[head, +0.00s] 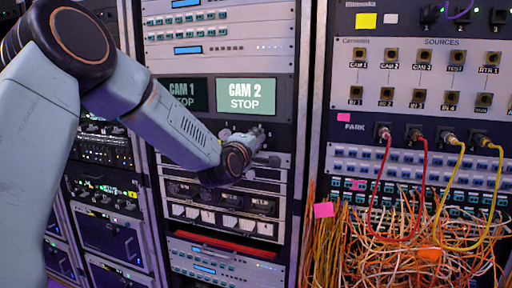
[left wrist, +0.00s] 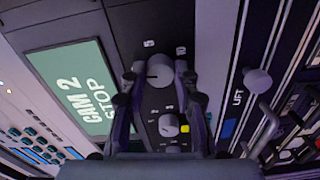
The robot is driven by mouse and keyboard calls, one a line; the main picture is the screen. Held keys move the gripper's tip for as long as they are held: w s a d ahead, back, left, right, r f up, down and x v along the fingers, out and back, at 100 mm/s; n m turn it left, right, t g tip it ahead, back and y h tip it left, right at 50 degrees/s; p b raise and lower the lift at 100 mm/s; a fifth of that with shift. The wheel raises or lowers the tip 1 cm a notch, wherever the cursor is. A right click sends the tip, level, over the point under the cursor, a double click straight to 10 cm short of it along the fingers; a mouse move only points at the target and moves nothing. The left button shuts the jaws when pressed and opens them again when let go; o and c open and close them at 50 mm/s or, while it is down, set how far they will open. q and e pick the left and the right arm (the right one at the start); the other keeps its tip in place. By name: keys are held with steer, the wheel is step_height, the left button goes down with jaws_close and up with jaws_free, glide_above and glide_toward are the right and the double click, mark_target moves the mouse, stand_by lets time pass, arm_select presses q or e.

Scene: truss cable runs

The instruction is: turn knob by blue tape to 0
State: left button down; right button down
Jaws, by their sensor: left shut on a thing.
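In the left wrist view a grey round knob (left wrist: 160,69) sits on a dark panel strip, between the two fingers of my left gripper (left wrist: 156,80). The fingers are closed on it from both sides. A second grey knob (left wrist: 169,125) sits lower on the same strip, with a yellow tape piece (left wrist: 186,128) beside it. A blue patch (left wrist: 228,129) shows to the right, by the LIFT label. I see no blue tape beside the held knob; fingers cover part of its surround. Its dial marks are too small to read. In the head view my left gripper (head: 258,139) is at the rack, partly hidden by its wrist.
A screen reading CAM 2 STOP (head: 246,96) is just above the gripper. A lever with a round grey end (left wrist: 258,81) stands out right of the strip. Red and yellow cables (head: 440,195) and a tangle of orange cable (head: 400,250) hang at the right.

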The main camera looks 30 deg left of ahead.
arm_select(q)
steer(key=shift+a+r+n+b, duration=0.1)
steer(key=shift+r+n+b, duration=0.2)
steer(key=shift+n, duration=0.3)
steer(key=c, duration=1.4)
jaws_free()
steer(key=o, duration=0.4)
steer(key=shift+w+f, duration=0.1)
steer(key=shift+f, duration=0.1)
steer(key=v, duration=1.2)
